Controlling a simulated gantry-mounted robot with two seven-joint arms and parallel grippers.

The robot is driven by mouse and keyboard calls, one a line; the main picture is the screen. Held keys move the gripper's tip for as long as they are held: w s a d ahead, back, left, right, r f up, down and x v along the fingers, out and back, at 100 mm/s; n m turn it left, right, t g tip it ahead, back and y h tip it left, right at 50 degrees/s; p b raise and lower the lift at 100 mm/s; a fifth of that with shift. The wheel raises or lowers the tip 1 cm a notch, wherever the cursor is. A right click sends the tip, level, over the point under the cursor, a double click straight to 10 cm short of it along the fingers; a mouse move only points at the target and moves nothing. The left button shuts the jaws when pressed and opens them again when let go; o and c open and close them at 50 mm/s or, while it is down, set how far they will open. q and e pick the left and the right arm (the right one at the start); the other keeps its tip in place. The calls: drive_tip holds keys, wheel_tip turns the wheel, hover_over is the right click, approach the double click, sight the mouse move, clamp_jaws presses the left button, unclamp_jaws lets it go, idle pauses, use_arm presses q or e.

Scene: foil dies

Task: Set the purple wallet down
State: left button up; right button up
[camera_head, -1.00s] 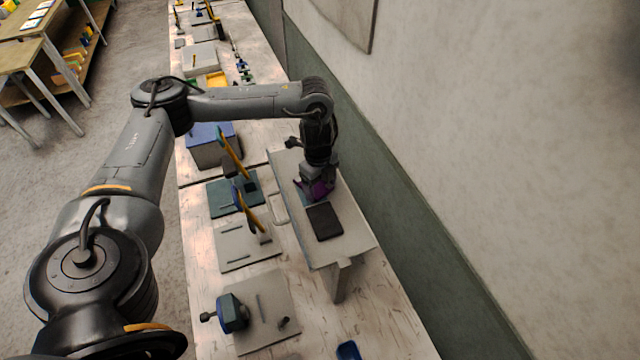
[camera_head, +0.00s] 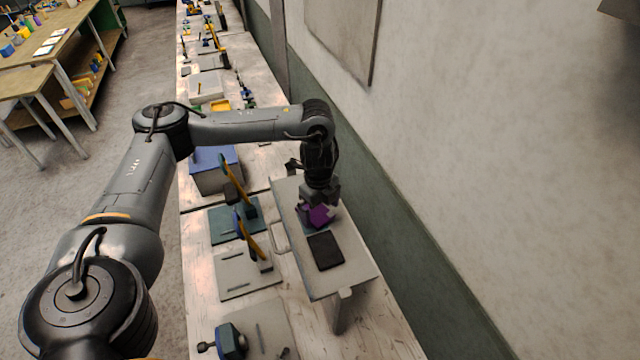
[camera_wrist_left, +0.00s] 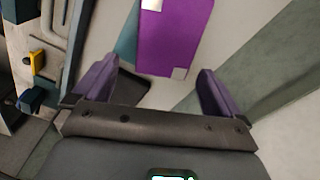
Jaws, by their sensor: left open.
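The purple wallet (camera_head: 320,214) is at the raised grey shelf (camera_head: 353,279), below my left gripper (camera_head: 318,207). In the left wrist view the wallet (camera_wrist_left: 172,38) shows as a flat purple slab with pale corner patches. It lies ahead of and between the spread fingers of the left gripper (camera_wrist_left: 155,88), with a gap on each side. The gripper is open. I cannot tell exactly how the wallet's underside rests. A dark brown wallet-like slab (camera_head: 325,251) lies on the shelf just in front. My right gripper is not in view.
A teal piece (camera_head: 304,227) shows beside the purple wallet. The wall (camera_head: 450,190) runs close along the right. Left of the shelf, the bench holds plates with orange-handled levers (camera_head: 250,240) and a blue-topped box (camera_head: 215,170). The shelf's front end is clear.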

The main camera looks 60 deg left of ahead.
sight(320, 215)
use_arm(q)
wheel_tip(320, 215, up, 10)
drive_tip(key=p, duration=0.5)
drive_tip(key=shift+a+f+p, duration=0.2)
drive_tip(key=shift+a+p, duration=0.05)
drive_tip(key=shift+p, duration=0.15)
drive_tip(key=shift+w, duration=0.1)
